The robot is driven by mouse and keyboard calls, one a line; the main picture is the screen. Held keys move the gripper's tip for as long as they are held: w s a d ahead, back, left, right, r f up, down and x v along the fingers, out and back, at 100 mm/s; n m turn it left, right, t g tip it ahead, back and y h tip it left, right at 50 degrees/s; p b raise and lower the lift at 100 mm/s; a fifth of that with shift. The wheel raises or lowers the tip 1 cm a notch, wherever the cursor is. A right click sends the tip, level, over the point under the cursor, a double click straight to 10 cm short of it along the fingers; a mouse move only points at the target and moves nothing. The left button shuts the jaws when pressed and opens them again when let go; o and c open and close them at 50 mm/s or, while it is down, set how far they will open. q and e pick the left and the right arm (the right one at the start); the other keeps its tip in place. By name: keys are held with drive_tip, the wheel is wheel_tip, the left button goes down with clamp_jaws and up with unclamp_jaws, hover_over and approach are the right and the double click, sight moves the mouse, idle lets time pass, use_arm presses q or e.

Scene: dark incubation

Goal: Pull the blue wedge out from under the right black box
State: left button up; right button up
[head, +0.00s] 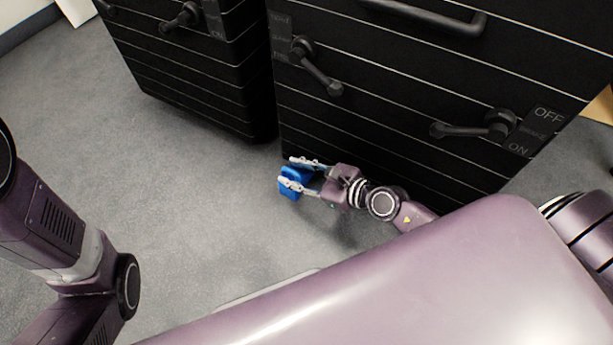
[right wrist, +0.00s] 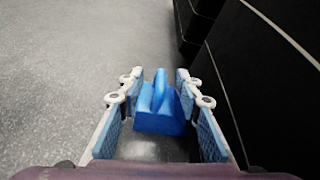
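The blue wedge (head: 296,176) is on the grey floor by the lower left front corner of the right black box (head: 400,95). In the right wrist view the wedge (right wrist: 160,115) shows an upright grip part and a wider body, with bare floor between it and the box (right wrist: 265,80). My right gripper (head: 296,173) is low beside the box front, pointing left. Its fingers stand open on either side of the wedge; in the right wrist view (right wrist: 160,85) narrow gaps show beside it. Whether a finger touches it is hard to tell. My left gripper is out of view.
A second black box (head: 190,60) stands to the left, with a narrow gap between the two boxes. Black lever handles (head: 315,68) and (head: 470,128) stick out from the right box front. The carpet (head: 190,190) left of the wedge is clear.

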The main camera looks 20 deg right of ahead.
drive_tip(key=shift+b+x, duration=0.3)
drive_tip(key=shift+x, duration=0.85)
clamp_jaws()
